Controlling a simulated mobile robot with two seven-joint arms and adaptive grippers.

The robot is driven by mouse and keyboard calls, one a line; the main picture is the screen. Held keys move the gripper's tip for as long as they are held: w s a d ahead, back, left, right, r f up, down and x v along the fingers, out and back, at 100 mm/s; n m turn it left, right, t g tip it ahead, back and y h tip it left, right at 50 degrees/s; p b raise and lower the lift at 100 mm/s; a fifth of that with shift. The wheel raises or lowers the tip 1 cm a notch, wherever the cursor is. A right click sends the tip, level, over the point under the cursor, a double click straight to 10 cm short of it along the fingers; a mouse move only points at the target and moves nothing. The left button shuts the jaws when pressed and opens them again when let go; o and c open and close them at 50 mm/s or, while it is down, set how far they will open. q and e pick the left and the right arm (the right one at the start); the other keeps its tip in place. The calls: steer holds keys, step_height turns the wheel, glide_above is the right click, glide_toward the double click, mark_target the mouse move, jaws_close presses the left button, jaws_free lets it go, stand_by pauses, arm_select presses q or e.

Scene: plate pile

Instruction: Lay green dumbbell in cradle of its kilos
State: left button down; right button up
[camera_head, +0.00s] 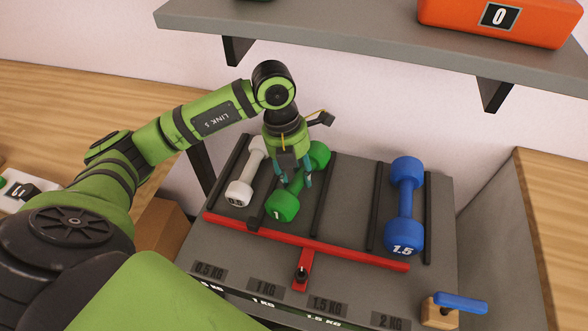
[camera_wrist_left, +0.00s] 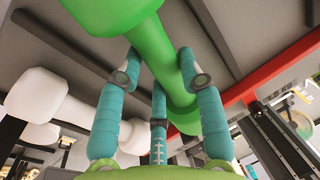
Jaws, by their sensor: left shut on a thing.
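The green dumbbell (camera_head: 283,206), marked 1, is at the second lane of the grey rack (camera_head: 350,180), roughly in line with the 1 KG label (camera_head: 265,287). It slants along the lane. My left gripper (camera_head: 296,181) comes down from above with its teal fingers shut around the handle. The left wrist view shows the fingers on both sides of the green handle (camera_wrist_left: 168,55). I cannot tell whether the dumbbell rests on the rack or hangs just above it. My right gripper is not in view.
A white dumbbell (camera_head: 239,193) lies close on the left. A blue dumbbell (camera_head: 404,236), marked 1.5, lies between rails at the right, roughly above the 2 KG label (camera_head: 390,322). The lane between green and blue is empty. A red bar (camera_head: 350,253) crosses the front; a shelf (camera_head: 350,40) overhangs behind.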

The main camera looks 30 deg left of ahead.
arm_select(q)
steer(key=shift+w, duration=0.1)
steer(key=c, duration=0.9)
jaws_free()
steer(key=shift+a+f, duration=0.1)
steer(key=shift+c, duration=0.2)
steer(key=shift+o, duration=0.8)
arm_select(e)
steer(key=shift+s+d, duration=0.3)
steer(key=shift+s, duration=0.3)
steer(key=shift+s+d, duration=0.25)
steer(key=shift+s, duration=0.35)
arm_select(q)
step_height(320, 180, up, 8)
steer(key=a, duration=0.1)
steer(key=shift+a+f, duration=0.2)
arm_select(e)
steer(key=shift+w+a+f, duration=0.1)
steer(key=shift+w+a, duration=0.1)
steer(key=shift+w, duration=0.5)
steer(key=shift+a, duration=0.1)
